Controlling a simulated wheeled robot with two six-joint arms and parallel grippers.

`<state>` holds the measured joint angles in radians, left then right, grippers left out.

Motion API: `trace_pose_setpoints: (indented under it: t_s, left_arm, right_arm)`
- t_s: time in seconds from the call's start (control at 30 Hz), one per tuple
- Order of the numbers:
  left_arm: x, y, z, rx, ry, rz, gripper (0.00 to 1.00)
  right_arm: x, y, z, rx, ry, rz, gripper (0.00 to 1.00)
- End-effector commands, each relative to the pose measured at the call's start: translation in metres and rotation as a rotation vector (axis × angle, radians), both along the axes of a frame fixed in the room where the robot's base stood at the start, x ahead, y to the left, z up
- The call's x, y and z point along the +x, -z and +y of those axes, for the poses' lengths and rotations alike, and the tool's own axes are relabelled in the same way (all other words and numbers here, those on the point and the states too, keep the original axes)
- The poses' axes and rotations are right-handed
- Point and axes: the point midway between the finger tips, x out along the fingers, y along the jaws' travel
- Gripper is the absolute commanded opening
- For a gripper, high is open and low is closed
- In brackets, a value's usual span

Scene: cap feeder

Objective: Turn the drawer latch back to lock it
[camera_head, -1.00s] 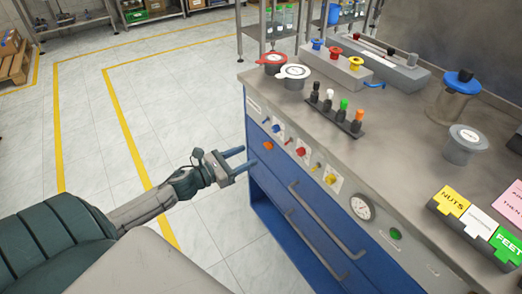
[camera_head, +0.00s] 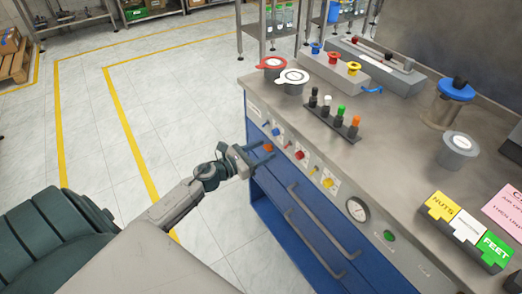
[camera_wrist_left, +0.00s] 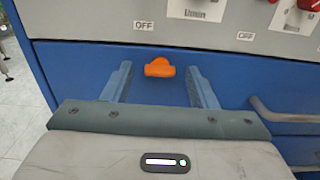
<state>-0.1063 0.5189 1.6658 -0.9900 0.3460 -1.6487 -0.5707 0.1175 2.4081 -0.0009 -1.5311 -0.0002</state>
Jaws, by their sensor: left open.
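The drawer latch is a small orange knob (camera_wrist_left: 160,68) on the blue drawer front (camera_wrist_left: 75,62). In the left wrist view it lies roughly level, between my two blue fingers and beyond their tips. It also shows in the head view as an orange spot (camera_head: 267,147) by the fingertips. My left gripper (camera_head: 270,153) is open and points at the drawer front, with one finger on each side of the latch. In the left wrist view the gripper (camera_wrist_left: 160,72) holds nothing, and I see no contact with the latch. My right gripper is out of view.
Drawer handles (camera_head: 328,220) stick out below and to the right of the latch. Above it is a grey panel with coloured knobs (camera_head: 299,155) and OFF labels. The bench top (camera_head: 330,160) overhangs with several containers on it.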

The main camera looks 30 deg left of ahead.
Motion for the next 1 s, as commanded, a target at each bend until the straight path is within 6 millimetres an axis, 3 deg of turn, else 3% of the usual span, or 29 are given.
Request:
trace_pose_setpoints:
  t_s: [0.07, 0.3, 0.67, 1.0]
  left_arm:
    - [0.0, 0.0, 0.0, 0.0, 0.0, 0.0, 0.53]
    - [0.0, 0.0, 0.0, 0.0, 0.0, 0.0, 0.08]
    - [0.0, -0.001, 0.0, -0.049, 0.0, 0.02, 0.08]
    - [0.0, -0.003, 0.0, -0.275, 0.0, 0.114, 0.08]
  right_arm:
    - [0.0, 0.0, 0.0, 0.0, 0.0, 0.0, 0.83]
    - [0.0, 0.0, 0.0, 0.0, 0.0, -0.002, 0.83]
    - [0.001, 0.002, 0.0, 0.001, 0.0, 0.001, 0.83]
    - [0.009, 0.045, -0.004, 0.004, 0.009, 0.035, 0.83]
